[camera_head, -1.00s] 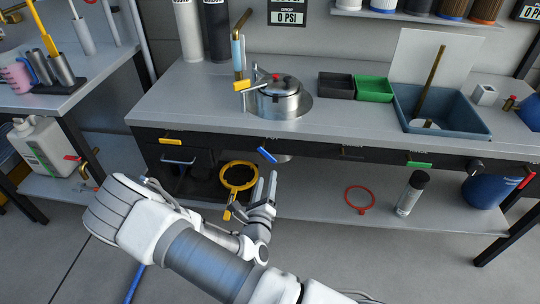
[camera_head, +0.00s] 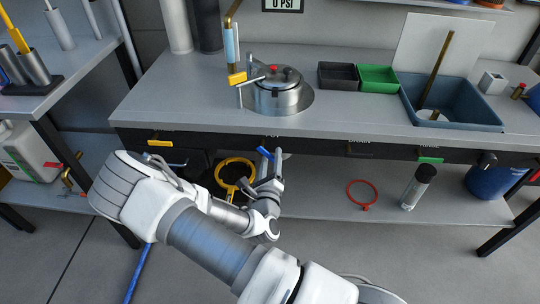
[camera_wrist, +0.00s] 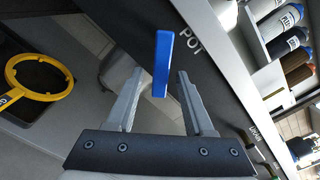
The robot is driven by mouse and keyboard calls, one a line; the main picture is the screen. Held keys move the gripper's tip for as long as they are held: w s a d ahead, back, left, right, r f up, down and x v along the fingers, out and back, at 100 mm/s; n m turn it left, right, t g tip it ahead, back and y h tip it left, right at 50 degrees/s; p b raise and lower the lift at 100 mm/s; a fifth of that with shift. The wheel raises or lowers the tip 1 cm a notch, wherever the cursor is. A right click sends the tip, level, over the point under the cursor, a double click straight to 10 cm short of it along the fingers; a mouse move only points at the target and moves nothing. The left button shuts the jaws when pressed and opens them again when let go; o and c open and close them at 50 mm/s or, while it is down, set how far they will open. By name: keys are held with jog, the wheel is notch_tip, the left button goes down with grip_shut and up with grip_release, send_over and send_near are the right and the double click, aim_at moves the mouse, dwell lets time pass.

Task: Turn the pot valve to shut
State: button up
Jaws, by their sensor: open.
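The pot valve's blue lever (camera_head: 264,153) sticks out from the dark front panel of the bench, below the metal pot (camera_head: 277,95). In the wrist view the blue lever (camera_wrist: 162,62) stands upright in the picture, beside the white word POT. My gripper (camera_head: 271,162) is at the lever in the head view. In the wrist view my gripper (camera_wrist: 160,80) is open, with one finger on each side of the lever and a gap to both. The lever's pivot is hard to make out.
A yellow handle (camera_head: 160,143) and a green handle (camera_head: 430,160) are on the same panel, left and right. A yellow ring (camera_head: 235,172) is close to the left of my gripper, and a red ring (camera_head: 362,194) lies on the lower shelf (camera_head: 320,204).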

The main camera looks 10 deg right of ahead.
jog(key=shift+w, duration=0.25)
grip_shut()
